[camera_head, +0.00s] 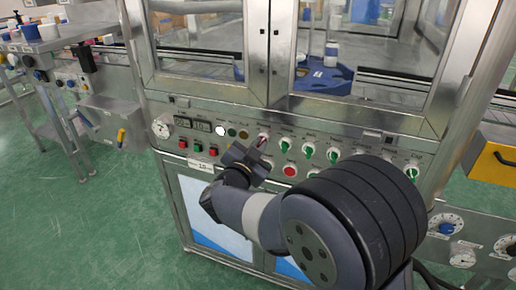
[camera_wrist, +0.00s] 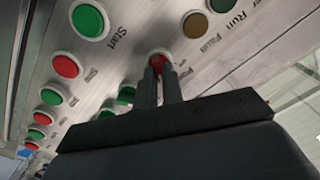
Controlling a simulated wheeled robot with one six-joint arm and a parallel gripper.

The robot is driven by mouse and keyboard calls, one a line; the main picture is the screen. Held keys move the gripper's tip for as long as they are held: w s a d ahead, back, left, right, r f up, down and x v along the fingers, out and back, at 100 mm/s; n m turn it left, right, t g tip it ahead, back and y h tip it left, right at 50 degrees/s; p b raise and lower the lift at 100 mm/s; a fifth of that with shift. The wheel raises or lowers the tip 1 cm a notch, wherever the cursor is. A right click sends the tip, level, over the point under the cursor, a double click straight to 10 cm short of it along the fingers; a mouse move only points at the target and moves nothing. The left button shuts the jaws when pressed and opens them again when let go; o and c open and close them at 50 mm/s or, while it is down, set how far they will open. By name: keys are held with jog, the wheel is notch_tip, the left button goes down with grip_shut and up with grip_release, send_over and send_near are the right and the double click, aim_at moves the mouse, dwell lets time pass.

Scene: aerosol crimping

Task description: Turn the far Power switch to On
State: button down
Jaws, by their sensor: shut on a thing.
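A red rotary switch (camera_head: 263,138) sits on the steel control panel, just right of the row of small lamps. In the wrist view the red switch (camera_wrist: 159,61) shows between and behind my fingertips, in a pale round collar. My gripper (camera_head: 258,149) reaches up to it from below, and in the wrist view my gripper (camera_wrist: 158,76) has its two dark fingers closed on the switch knob. The fingers hide much of the knob, so its exact angle is unclear. The writing beside it is too small to read surely.
Green-handled switches (camera_head: 308,150) on white dials run to the right, with a red button (camera_head: 289,171) below. Green and red buttons (camera_head: 197,147) are at left. The lamps (camera_head: 221,130) sit close beside my gripper. A yellow drawer (camera_head: 495,165) is at the right.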

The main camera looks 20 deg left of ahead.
dwell(0.3)
jog(key=c, duration=1.5)
grip_release()
jog(key=shift+c, duration=0.2)
jog(key=shift+s, duration=0.15)
jog(key=s+p, duration=0.1)
jog(key=s, duration=0.9)
jog(key=shift+s+a, duration=0.25)
jog(key=shift+a, duration=0.2)
jog(key=w, duration=0.7)
jog(key=w+d+b, duration=0.1)
jog(key=w, duration=0.2)
jog(key=shift+w, duration=0.35)
jog(key=shift+a, duration=0.1)
